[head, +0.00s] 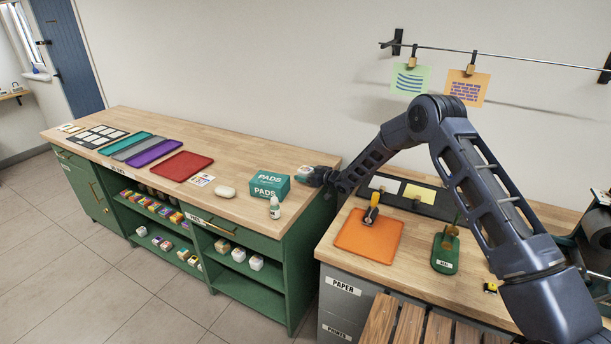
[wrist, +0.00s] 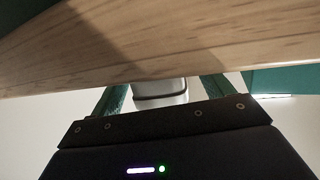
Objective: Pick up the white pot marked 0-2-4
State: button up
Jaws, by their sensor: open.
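My gripper (head: 306,178) is low over the right end of the green cabinet's wooden top, beside the green PADS box (head: 270,186). In the wrist view my gripper (wrist: 163,88) is open, with a green finger on each side. A white object with a dark band (wrist: 160,92) shows between the fingers, partly hidden by the gripper body. It looks like a small pot, but no 0-2-4 mark is readable. Several small white pots or blocks (head: 239,254) sit on the cabinet's lower shelves; their marks are too small to read.
A small bottle (head: 275,207), a pale oval object (head: 225,192) and a red tray (head: 181,166) are on the cabinet top (head: 245,212). The right bench holds an orange mat (head: 368,243) and a green tool (head: 445,255). A gap separates bench and cabinet.

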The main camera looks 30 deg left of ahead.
jog(key=shift+x, duration=1.35)
jog(key=shift+c, duration=0.2)
jog(key=c, duration=1.1)
